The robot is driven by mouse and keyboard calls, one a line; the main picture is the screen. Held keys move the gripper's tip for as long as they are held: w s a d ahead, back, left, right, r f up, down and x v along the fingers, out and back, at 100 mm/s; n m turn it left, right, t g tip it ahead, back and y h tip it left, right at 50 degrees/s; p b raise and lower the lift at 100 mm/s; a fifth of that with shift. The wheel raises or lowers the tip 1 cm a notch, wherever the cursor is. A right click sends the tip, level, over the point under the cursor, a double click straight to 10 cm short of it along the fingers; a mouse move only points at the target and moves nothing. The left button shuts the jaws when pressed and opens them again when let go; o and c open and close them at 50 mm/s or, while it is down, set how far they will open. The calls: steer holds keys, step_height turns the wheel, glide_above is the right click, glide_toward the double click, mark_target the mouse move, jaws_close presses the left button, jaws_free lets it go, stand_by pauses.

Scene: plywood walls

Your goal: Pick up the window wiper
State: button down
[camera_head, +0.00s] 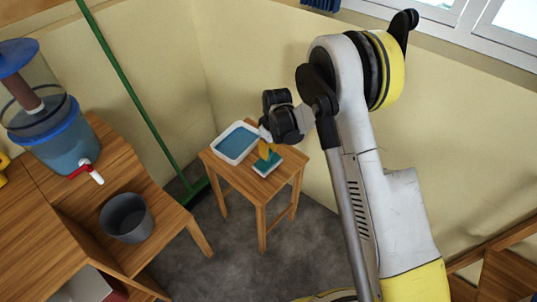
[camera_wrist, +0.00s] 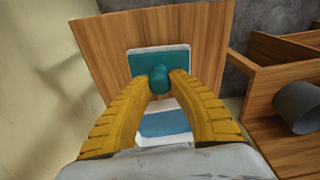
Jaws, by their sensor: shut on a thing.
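The window wiper (camera_head: 266,167) is a flat teal pad with a pale edge, at the front of the small wooden stool (camera_head: 246,184). In the wrist view its teal pad (camera_wrist: 147,60) shows with a rounded teal handle (camera_wrist: 158,79) standing up from it. My gripper (camera_head: 267,152) comes from above with its yellow fingers. In the wrist view my gripper (camera_wrist: 162,84) is shut on the handle, with a fingertip on each side. The pad is on or very close to the stool top; I cannot tell if there is a gap.
A white tray (camera_head: 251,127) with blue liquid stands on the stool beside the wiper. A green broom (camera_head: 130,85) leans in the corner. To the left, a wooden table (camera_head: 160,209) bears a grey bucket (camera_head: 126,218) and a blue-lidded water dispenser (camera_head: 62,143). Plywood walls stand close behind the stool.

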step_height(320, 180, up, 2)
steer(key=shift+d+r+p, duration=0.15)
steer(key=shift+r+p, duration=0.05)
steer(key=shift+p, duration=0.2)
steer(key=s+d+r+p, duration=0.1)
steer(key=d+r+p, duration=0.2)
steer(key=d+r, duration=0.3)
steer(key=shift+d+p, duration=0.35)
steer(key=shift+d, duration=2.35)
steer(key=c, duration=2.1)
jaws_free()
steer(key=shift+c, duration=0.2)
